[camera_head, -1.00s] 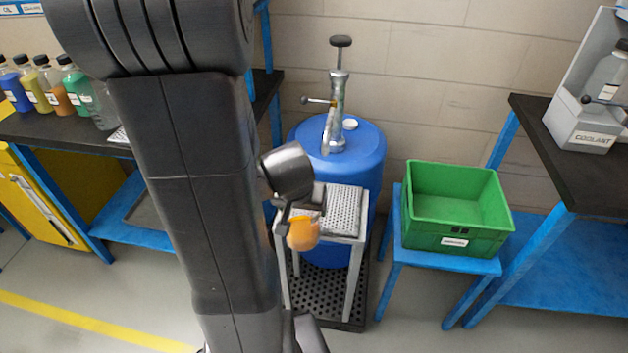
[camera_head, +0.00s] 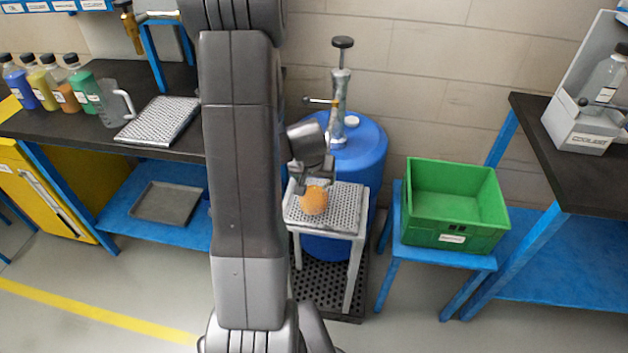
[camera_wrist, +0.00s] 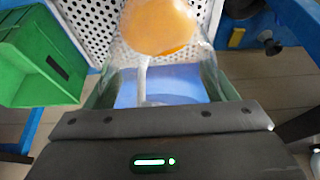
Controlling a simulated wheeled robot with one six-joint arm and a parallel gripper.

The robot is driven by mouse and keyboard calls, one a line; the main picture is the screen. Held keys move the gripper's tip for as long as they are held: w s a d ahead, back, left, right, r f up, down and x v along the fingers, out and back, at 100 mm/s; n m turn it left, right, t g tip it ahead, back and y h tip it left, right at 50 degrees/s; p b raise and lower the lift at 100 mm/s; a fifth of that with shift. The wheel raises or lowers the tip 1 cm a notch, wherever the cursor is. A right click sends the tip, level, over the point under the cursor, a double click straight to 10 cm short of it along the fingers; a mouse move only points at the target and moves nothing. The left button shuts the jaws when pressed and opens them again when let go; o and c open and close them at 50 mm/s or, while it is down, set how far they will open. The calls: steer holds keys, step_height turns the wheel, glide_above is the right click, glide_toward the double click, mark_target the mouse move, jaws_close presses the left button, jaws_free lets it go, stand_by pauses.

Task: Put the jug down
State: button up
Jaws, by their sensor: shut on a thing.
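A clear jug holding orange liquid (camera_head: 314,200) is in my gripper (camera_head: 303,172). In the head view it shows as an orange round shape over the perforated top of the small metal stand (camera_head: 335,222). In the wrist view the orange liquid (camera_wrist: 160,25) lies within see-through walls, in front of my gripper's dark body, with the perforated plate behind it. My gripper is shut on the jug. I cannot tell whether the jug's base touches the stand. The clear walls are hardly visible in the head view.
A blue drum (camera_head: 362,150) with a hand pump (camera_head: 340,105) stands behind the stand. A green crate (camera_head: 455,240) sits on a blue stool to the right. Another clear jug (camera_head: 110,108), several bottles and a perforated tray (camera_head: 160,120) are on the left bench. A coolant bottle (camera_head: 603,85) stands right.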

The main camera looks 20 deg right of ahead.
steer(key=shift+f, duration=0.6)
steer(key=shift+f+b, duration=0.2)
steer(key=shift+b, duration=0.1)
steer(key=o, duration=1.1)
steer(key=shift+o, duration=0.2)
steer(key=shift+r, duration=0.1)
